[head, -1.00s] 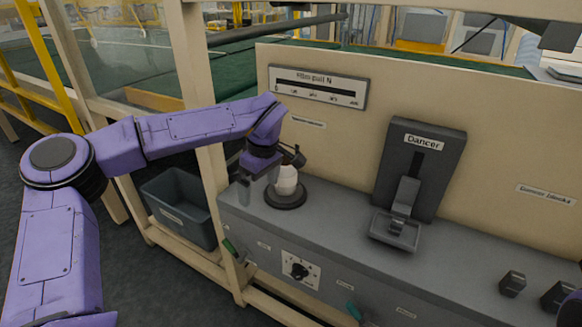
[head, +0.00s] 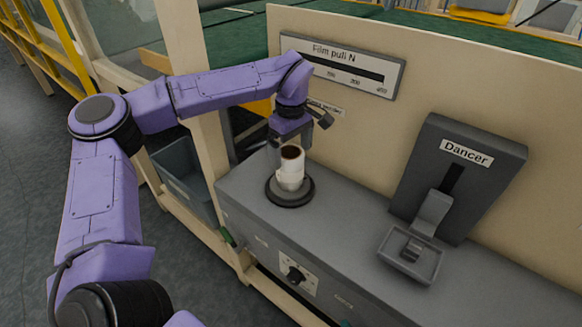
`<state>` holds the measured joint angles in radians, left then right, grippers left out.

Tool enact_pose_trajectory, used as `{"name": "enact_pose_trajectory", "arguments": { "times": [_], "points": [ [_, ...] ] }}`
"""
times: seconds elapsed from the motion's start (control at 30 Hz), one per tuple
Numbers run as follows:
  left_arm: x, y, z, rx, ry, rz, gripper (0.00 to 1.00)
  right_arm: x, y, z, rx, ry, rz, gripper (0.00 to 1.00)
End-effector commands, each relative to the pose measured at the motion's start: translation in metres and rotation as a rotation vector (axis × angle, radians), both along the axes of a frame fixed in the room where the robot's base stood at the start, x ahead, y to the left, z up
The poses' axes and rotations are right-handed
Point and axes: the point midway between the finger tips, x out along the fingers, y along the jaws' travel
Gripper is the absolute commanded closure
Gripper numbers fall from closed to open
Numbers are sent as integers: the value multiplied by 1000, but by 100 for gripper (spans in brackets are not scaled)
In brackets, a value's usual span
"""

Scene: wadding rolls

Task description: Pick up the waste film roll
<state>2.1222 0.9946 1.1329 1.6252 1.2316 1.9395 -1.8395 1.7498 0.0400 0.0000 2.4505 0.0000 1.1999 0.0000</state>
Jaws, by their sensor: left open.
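The film roll (head: 291,166) is a small white cylinder with a brown core at its top. It stands upright on a round dark base (head: 291,191) on the grey machine top. My left gripper (head: 289,141) is open just behind and above the roll, pointing down. One finger shows at the left of the roll; whether the fingers touch it I cannot tell. My right gripper is out of view.
A grey bin (head: 184,172) stands on the floor left of the machine. The dancer unit (head: 455,175) with its small tray (head: 411,256) is to the right. The film pull gauge (head: 342,68) is on the panel behind. A knob (head: 295,275) sits on the front face.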

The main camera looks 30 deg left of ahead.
Motion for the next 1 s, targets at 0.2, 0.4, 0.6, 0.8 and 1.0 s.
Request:
{"name": "enact_pose_trajectory", "arguments": {
  "times": [0.2, 0.4, 0.6, 0.8, 1.0],
  "points": [
    [-7, 1, -39, 0, 5, -2, 0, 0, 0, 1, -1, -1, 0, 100],
    [-6, 0, -51, 0, 0, -2, 0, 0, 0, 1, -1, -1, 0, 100],
    [-6, 0, -51, 0, 1, -1, 23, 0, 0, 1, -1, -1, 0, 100],
    [-6, 0, -50, 0, 0, -1, 61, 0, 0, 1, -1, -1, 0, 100],
    [-6, 0, -49, 0, 0, -1, 61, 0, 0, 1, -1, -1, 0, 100]
  ]
}}
